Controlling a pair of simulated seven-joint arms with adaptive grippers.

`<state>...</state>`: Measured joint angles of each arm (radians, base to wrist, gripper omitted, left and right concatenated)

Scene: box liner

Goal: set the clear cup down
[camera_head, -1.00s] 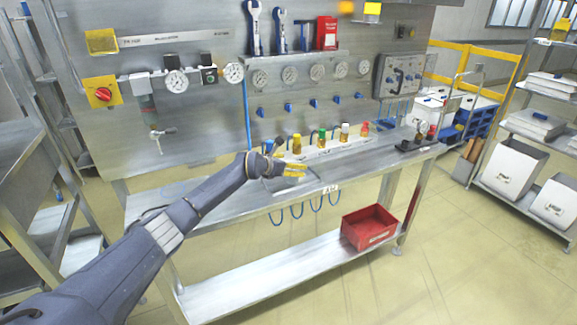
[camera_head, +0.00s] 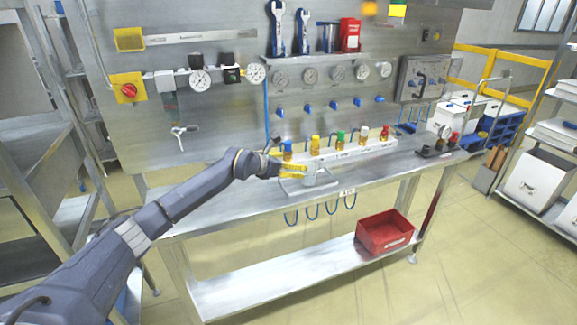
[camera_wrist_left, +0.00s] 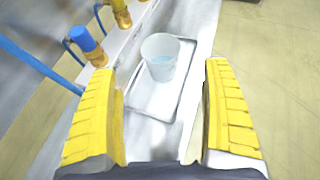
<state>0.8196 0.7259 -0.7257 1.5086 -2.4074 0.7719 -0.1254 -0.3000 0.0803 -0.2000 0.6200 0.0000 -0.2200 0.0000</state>
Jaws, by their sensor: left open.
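The clear cup (camera_wrist_left: 160,57) stands upright on a small shallow tray (camera_wrist_left: 151,97) in the left wrist view, with some pale blue liquid in it. In the head view the cup (camera_head: 310,175) is faint and sits on the tray (camera_head: 293,186) on the steel bench. My left gripper (camera_head: 300,170) has yellow fingers and points at the cup from the left. In the left wrist view its fingers (camera_wrist_left: 162,118) are wide apart with nothing between them, and the cup stands clear beyond their tips. My right gripper is not in view.
Blue hoses (camera_head: 320,210) hang at the bench's front edge. A red bin (camera_head: 384,232) is on the lower shelf. The bench right of the tray is mostly clear.

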